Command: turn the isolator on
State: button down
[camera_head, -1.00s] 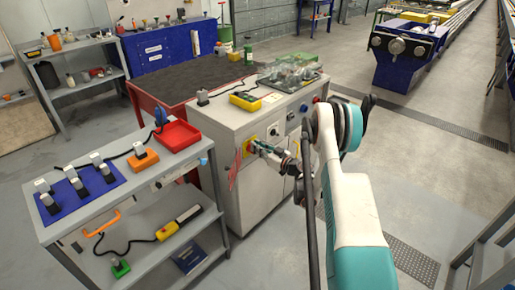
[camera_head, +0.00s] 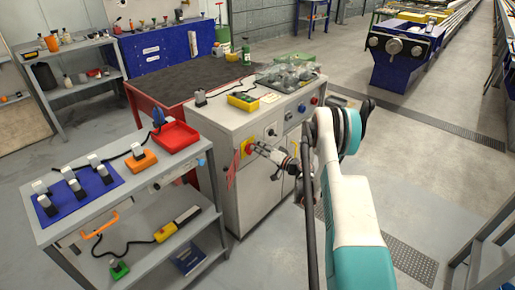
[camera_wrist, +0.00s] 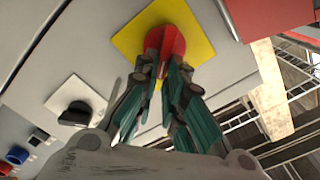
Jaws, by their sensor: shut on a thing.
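The isolator is a red rotary handle on a yellow square plate (camera_head: 246,147) on the upper left of the grey cabinet's front. In the wrist view its yellow plate (camera_wrist: 196,22) and red handle (camera_wrist: 166,42) fill the top middle. My gripper (camera_head: 256,147) reaches the isolator from the right. In the wrist view my gripper (camera_wrist: 172,70) has its two fingers on either side of the red handle, shut on it. The fingers hide the lower part of the handle, so its exact angle is hard to tell.
A black knob on a white plate (camera_wrist: 74,108) sits beside the isolator on the same grey cabinet (camera_head: 240,205). Blue and red buttons lie further along. A red tag (camera_head: 232,170) hangs near the isolator. A grey trolley (camera_head: 130,225) with a red tray (camera_head: 175,137) stands left. Open floor lies right.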

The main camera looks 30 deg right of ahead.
jog(key=shift+w+d+f+m, duration=0.1)
jog(key=shift+f+m, duration=0.15)
jog(key=shift+m, duration=1.05)
jog(key=shift+s+d+f+m, duration=0.1)
jog(key=shift+f+m, duration=0.15)
jog(key=shift+m, duration=1.05)
jog(key=shift+w+d+f+m, duration=0.1)
jog(key=shift+f+m, duration=0.15)
jog(key=shift+m, duration=1.05)
jog(key=c, duration=1.7)
grip_release()
jog(key=shift+v, duration=3.8)
